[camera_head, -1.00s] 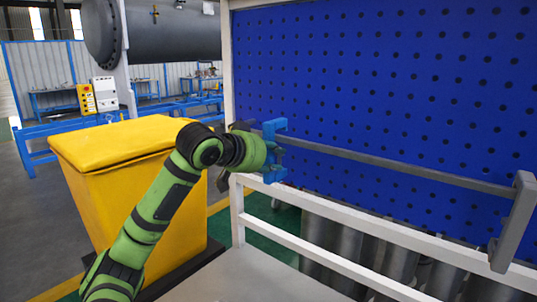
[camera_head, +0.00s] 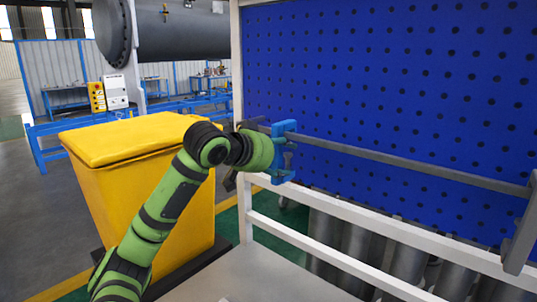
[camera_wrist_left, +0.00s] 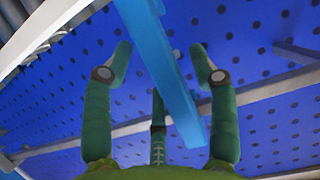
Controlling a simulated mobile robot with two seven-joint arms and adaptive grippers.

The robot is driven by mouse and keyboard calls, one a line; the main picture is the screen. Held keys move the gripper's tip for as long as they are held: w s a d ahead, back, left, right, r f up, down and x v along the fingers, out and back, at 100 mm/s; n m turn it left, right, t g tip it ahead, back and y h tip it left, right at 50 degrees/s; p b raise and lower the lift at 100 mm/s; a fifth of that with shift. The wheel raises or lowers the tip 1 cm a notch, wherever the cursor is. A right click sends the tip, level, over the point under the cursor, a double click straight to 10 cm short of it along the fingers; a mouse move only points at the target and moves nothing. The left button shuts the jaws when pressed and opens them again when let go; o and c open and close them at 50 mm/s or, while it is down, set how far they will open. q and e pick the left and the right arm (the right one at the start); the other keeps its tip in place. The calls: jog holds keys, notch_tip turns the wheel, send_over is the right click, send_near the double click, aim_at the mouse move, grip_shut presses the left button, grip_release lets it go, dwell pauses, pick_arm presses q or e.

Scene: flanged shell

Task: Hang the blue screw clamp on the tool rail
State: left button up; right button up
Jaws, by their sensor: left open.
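The blue screw clamp (camera_head: 284,150) is upright at the left part of the grey tool rail (camera_head: 400,165), in front of the blue pegboard. Its upper part overlaps the rail in the head view; whether it is hooked over it I cannot tell. My left gripper (camera_head: 270,152) is right beside the clamp, its fingers mostly hidden there. In the left wrist view the fingers of my left gripper (camera_wrist_left: 162,55) are spread, with the clamp's long blue bar (camera_wrist_left: 160,65) passing between them and visible gaps on both sides. My right gripper is not in view.
The blue perforated board (camera_head: 390,80) stands close behind the rail. A white frame (camera_head: 350,222) runs below it, with grey cylinders (camera_head: 350,255) behind. A yellow bin (camera_head: 150,190) stands left, behind my left arm. A bracket (camera_head: 523,225) holds the rail's right end.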

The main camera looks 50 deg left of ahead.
pick_arm(q)
jog(key=v, duration=1.1)
jog(key=shift+s+r, duration=0.2)
jog(key=shift+s, duration=0.15)
